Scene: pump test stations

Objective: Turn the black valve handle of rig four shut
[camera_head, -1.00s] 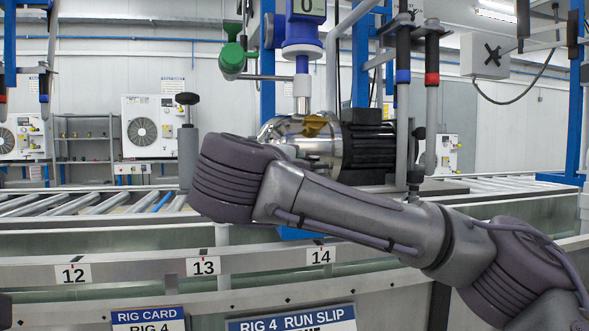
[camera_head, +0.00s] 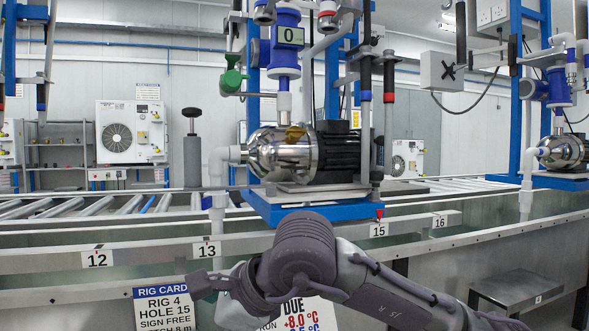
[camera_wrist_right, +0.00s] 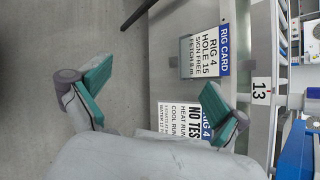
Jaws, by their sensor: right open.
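Rig four's pump (camera_head: 285,152), a shiny steel and black unit on a blue base (camera_head: 330,210), stands behind the numbered rail, above the rig 4 card (camera_head: 165,307). Above it is a blue unit (camera_head: 284,55) reading 0. A green handle (camera_head: 232,82) sits at its left. Black grips (camera_head: 389,77) hang at its right. I cannot tell which black part is the valve handle. My right gripper (camera_wrist_right: 165,98) is open and empty in the wrist view, with teal pads over the rig card area.
The rail (camera_head: 270,240) with hole numbers crosses in front of the pump; my arm hides part of it. A grey cylinder with a black knob (camera_head: 192,112) stands left. A second pump (camera_head: 560,152) is at far right. A low step (camera_head: 515,290) stands lower right.

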